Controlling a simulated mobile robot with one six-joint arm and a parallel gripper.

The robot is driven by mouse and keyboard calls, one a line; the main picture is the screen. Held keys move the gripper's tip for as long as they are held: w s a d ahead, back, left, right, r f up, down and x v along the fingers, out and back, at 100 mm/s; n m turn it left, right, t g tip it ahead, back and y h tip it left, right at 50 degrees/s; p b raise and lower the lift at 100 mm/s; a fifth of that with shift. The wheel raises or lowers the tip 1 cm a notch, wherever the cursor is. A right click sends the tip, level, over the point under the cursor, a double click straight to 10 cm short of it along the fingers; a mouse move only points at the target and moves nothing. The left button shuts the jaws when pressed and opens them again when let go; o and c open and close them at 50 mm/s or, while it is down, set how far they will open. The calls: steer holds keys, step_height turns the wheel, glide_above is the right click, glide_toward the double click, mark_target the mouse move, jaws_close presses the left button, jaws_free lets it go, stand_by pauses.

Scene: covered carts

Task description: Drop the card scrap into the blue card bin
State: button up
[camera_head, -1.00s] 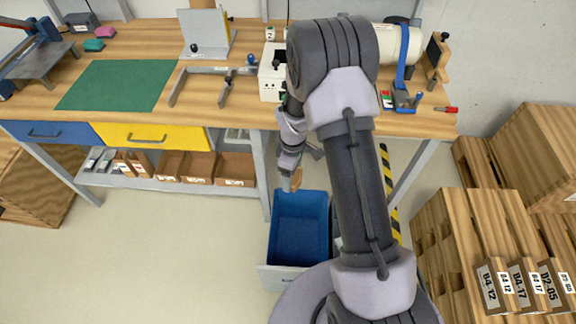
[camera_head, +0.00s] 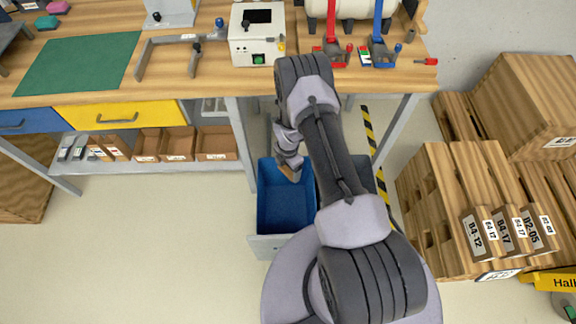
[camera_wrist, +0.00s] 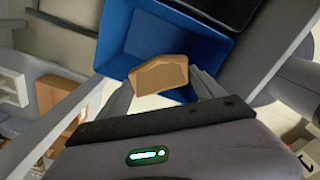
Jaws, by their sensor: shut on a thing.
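The card scrap (camera_wrist: 160,75) is a small brown piece of cardboard between the fingertips of my gripper (camera_wrist: 162,88) in the wrist view. My gripper is shut on it. In the head view my gripper (camera_head: 291,172) is over the blue card bin (camera_head: 283,205), near its upper right part. The scrap shows there only as a small brown patch (camera_head: 292,169). The bin is open-topped and stands on the floor; no contents show in its visible part. In the wrist view the blue bin (camera_wrist: 130,40) lies behind the scrap. How high the scrap is above the rim I cannot tell.
A dark bin (camera_head: 362,174) stands right of the blue one, partly behind my arm. The workbench (camera_head: 215,80) is behind, its grey leg (camera_head: 241,140) close to the bin. Stacked pallets (camera_head: 450,200) stand at the right. The floor at left is clear.

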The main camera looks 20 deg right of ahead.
mark_target(288, 170)
steer(key=o, duration=1.3)
steer(key=shift+f, duration=0.1)
step_height(288, 170, up, 17)
steer(key=p, duration=0.5)
steer(key=shift+r+p, duration=0.2)
steer(key=shift+p, duration=0.2)
